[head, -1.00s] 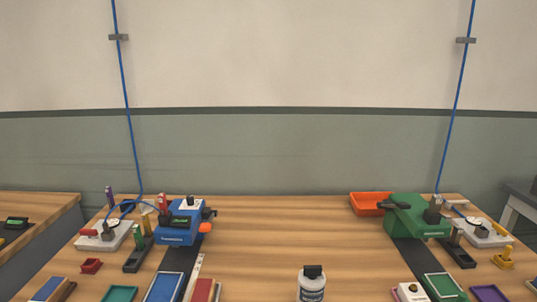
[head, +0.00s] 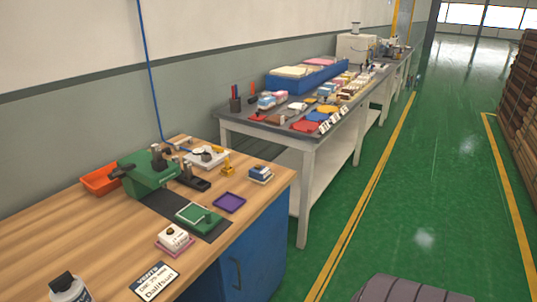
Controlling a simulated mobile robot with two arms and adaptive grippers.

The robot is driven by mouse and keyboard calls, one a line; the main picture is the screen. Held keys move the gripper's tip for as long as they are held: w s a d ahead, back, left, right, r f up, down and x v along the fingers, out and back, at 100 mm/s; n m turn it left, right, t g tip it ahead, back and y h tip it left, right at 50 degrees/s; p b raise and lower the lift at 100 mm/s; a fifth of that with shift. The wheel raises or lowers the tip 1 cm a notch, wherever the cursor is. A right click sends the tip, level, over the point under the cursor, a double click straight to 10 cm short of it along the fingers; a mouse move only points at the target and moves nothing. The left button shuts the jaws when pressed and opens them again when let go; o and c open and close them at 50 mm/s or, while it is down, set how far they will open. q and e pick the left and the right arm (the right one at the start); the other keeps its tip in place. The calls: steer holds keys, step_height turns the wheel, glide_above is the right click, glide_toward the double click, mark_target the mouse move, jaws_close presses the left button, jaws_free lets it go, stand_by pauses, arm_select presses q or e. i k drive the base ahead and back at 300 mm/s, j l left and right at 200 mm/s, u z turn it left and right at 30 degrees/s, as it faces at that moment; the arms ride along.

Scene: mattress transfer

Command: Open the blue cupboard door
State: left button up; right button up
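The blue cupboard (head: 262,250) sits under the right end of the wooden workbench in the head view. Its door carries a dark vertical handle (head: 237,273) and looks shut. The lower part of the cupboard is cut off by the picture's bottom edge. Neither of my grippers is in view.
On the wooden bench (head: 75,228) stand a green machine (head: 148,175), an orange bin (head: 100,180) and a bottle (head: 70,289). A grey table (head: 308,143) with a blue tray (head: 306,77) stands beyond.

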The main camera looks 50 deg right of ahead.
mark_target(250, 270)
steer(key=z, duration=1.55)
